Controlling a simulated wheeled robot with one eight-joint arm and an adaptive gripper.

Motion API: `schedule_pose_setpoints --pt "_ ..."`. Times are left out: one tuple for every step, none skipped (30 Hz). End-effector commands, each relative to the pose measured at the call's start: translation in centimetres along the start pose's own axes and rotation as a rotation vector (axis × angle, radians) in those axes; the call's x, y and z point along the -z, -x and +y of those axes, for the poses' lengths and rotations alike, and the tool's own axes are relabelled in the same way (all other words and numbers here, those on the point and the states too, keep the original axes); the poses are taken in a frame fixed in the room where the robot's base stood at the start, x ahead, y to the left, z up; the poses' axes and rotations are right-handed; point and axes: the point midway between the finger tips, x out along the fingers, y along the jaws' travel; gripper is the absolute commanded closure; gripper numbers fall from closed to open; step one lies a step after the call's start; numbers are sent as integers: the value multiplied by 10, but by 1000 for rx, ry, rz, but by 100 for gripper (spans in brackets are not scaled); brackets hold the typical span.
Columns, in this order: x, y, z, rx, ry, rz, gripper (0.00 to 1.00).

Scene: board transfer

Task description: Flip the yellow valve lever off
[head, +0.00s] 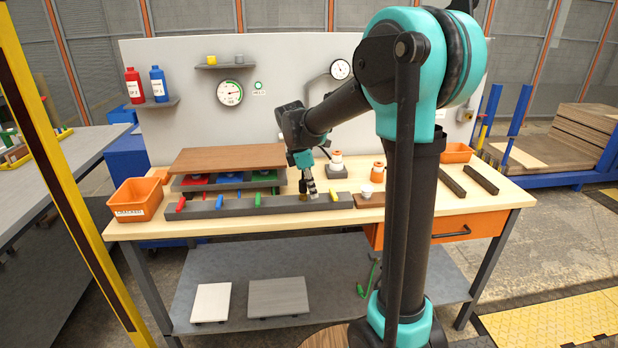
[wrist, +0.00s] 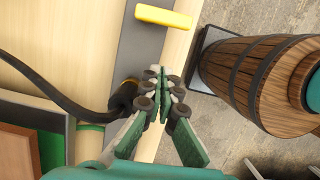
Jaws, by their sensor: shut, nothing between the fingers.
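The yellow valve lever (head: 334,196) is on a long dark grey bar (head: 230,208) along the front of the workbench. In the wrist view the yellow lever (wrist: 163,17) lies crosswise over the grey bar (wrist: 133,42) at the top of the picture. My gripper (head: 312,192) is over the bar, just left of the lever in the head view. In the wrist view my gripper (wrist: 163,80) is shut and empty, with its fingertips pointing toward the lever. A gap shows between fingertips and lever.
On the same bar are a red lever (head: 180,203), a blue lever (head: 219,201) and a green lever (head: 257,199). A black curved hose-like part (wrist: 75,105) lies left of my fingers. An orange bin (head: 137,200) stands at the bench's left end.

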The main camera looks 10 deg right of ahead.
Motion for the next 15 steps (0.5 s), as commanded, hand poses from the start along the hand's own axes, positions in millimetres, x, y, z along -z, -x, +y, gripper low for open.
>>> schedule_pose_setpoints --pt "-4 -7 0 0 -3 0 100" --pt "-10 -7 0 1 -5 0 100" --pt "-16 -8 0 1 -5 0 100" --pt "-20 -9 0 1 -4 0 100" --pt "-24 -10 0 1 -4 0 100" --pt "-28 -11 0 1 -4 0 100" --pt "-30 -11 0 1 -3 0 100" --pt "-32 -12 0 0 -2 0 100" --pt "-35 -12 0 0 -2 0 100" --pt "-36 -13 0 0 -2 0 100" --pt "-37 -13 0 0 -2 0 100" --pt "-38 -13 0 0 -2 0 100" --pt "-39 -13 0 0 -2 0 100" --pt "-39 -13 0 0 -2 0 100" --pt "-39 -13 0 0 -1 0 100"
